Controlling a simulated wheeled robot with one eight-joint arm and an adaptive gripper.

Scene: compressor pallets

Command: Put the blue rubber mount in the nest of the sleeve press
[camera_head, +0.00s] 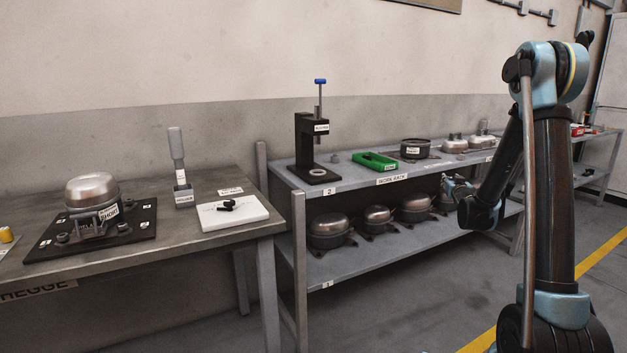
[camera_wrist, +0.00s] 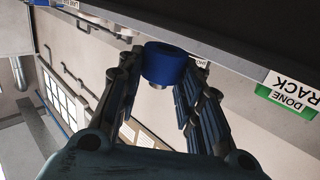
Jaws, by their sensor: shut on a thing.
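The blue rubber mount (camera_wrist: 165,64) shows in the wrist view as a short blue cylinder with a metal end, between my fingertips. My gripper (camera_wrist: 160,75) is shut on it. In the head view my gripper (camera_head: 452,187) is at the front of the work rack, right of the press, and the mount cannot be made out there. The sleeve press (camera_head: 306,140) is a black frame with a blue-topped rod, on the left end of the rack top. Its nest (camera_head: 317,172) is a pale ring on the black base and looks empty. My gripper is well apart from it.
On the rack top (camera_head: 352,176) a green bin (camera_head: 375,162) and a dark round pot (camera_head: 414,149) stand right of the press. Several compressors (camera_head: 330,231) fill the lower shelf. A bench (camera_head: 150,254) with a compressor (camera_head: 92,192) stands at left.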

